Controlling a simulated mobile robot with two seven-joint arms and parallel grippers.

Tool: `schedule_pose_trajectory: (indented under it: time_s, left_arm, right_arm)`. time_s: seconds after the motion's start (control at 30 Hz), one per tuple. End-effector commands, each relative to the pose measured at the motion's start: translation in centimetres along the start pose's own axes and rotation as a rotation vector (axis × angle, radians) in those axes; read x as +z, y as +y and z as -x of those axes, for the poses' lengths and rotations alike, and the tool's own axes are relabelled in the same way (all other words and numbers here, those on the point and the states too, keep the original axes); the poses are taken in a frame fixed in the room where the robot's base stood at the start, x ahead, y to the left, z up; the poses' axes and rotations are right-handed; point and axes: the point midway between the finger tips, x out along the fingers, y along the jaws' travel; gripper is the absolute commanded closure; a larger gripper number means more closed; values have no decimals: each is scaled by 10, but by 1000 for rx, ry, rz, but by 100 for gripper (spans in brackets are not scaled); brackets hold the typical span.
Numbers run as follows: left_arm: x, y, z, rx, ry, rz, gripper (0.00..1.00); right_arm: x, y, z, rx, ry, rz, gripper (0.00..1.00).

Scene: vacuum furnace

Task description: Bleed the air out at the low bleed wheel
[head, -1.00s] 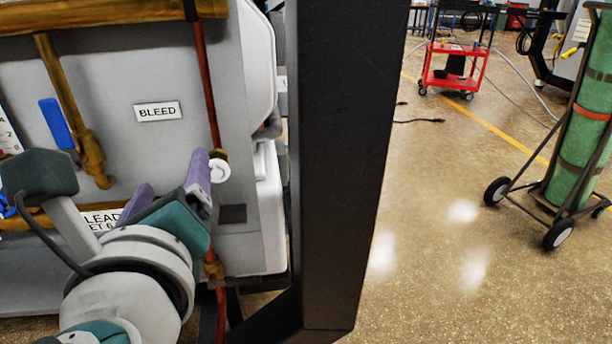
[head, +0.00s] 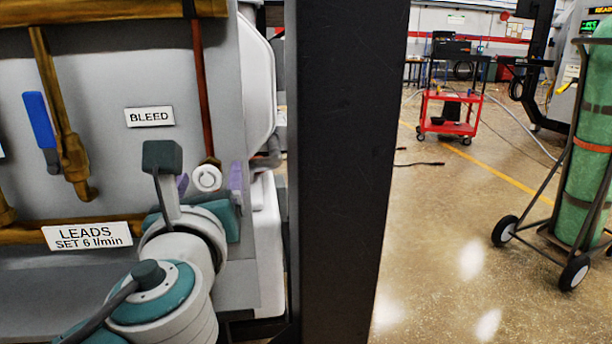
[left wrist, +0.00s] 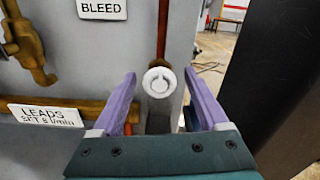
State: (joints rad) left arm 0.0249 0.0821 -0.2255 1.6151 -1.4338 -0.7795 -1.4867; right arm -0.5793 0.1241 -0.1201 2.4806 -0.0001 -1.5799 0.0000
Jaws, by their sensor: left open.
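The low bleed wheel is a small white round knob (head: 207,178) on a thin red-brown vertical pipe, below the BLEED label (head: 150,117). In the left wrist view the white wheel (left wrist: 159,82) faces me, with a ring-shaped mark on it. My left gripper (head: 209,184) is open, its purple fingers on either side of the wheel. In the left wrist view the fingers (left wrist: 160,100) stand apart from the wheel, with clear gaps both sides. The wheel looks beyond or level with the fingertips; I cannot tell which. My right gripper is out of view.
A blue-handled valve (head: 41,120) sits on a brass pipe to the left. A LEADS SET 6 l/min label (head: 87,235) is below it. A thick dark post (head: 340,170) stands close on the right. Farther right are a red cart (head: 449,115) and a green cylinder (head: 590,180) on wheels.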

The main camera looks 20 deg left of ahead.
Motion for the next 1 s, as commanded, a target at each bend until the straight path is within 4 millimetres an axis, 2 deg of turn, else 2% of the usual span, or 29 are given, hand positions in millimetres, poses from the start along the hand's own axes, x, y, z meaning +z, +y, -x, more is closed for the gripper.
schedule_pose_trajectory:
  time_s: [0.3, 1.0]
  left_arm:
    - [0, 0, -4, 0, 1, 1, 23]
    - [0, 0, -4, 0, 1, 1, 100]
  right_arm:
    - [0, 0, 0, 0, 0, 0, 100]
    - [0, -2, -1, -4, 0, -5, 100]
